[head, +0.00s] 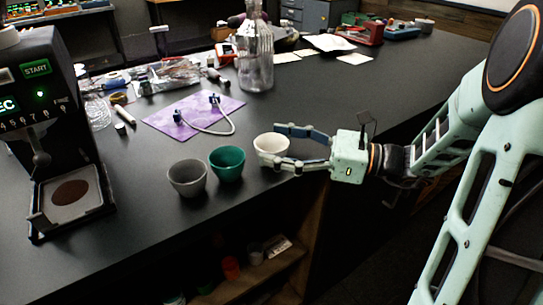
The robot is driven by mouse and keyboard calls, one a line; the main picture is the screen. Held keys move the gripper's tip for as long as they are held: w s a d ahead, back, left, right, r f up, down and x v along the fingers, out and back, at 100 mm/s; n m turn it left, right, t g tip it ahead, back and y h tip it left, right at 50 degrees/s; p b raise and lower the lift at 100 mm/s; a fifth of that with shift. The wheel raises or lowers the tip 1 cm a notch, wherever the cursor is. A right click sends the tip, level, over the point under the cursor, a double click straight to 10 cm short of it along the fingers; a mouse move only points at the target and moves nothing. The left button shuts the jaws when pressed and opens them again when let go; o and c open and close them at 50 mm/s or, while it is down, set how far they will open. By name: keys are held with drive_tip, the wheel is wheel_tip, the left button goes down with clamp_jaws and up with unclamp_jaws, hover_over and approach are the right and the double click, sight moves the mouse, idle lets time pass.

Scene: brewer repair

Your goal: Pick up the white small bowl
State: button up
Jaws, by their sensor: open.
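The white small bowl (268,144) stands upright on the black countertop, the rightmost of a row of three bowls. My gripper (269,146) reaches in from the right, held level. Its fingers are spread open, one on the far side of the white bowl and one across its near right side. The near finger hides part of the bowl's right side. I cannot tell whether either finger touches it.
A teal bowl (227,164) and a grey bowl (188,178) stand just left of the white one. The black countertop (330,95) is clear behind my gripper.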

drive_tip(key=shift+w+a, duration=0.2)
drive_tip(key=shift+a, duration=0.5)
drive_tip(key=c, duration=1.3)
drive_tip(key=shift+r, duration=0.25)
